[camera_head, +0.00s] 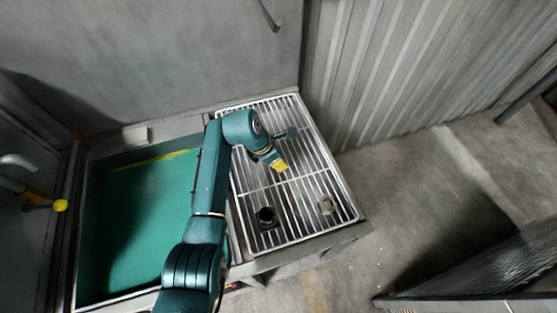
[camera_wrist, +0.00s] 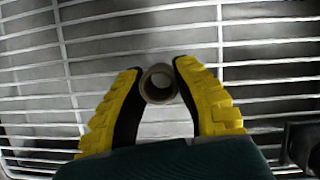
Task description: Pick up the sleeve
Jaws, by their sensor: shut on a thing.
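My gripper (camera_wrist: 158,92) is shut on a short, hollow grey-brown sleeve (camera_wrist: 147,87), with one yellow-and-black finger on each side of it. I look into its open end in the wrist view. Grate bars show behind it. I cannot tell whether it touches the grate. In the head view my gripper (camera_head: 280,165) is over the middle of the slatted grate (camera_head: 290,181). The sleeve cannot be made out there.
A dark part (camera_wrist: 304,146) shows at the wrist view's right edge. A green-floored basin (camera_head: 140,225) lies left. A corrugated wall (camera_head: 400,60) stands behind right.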

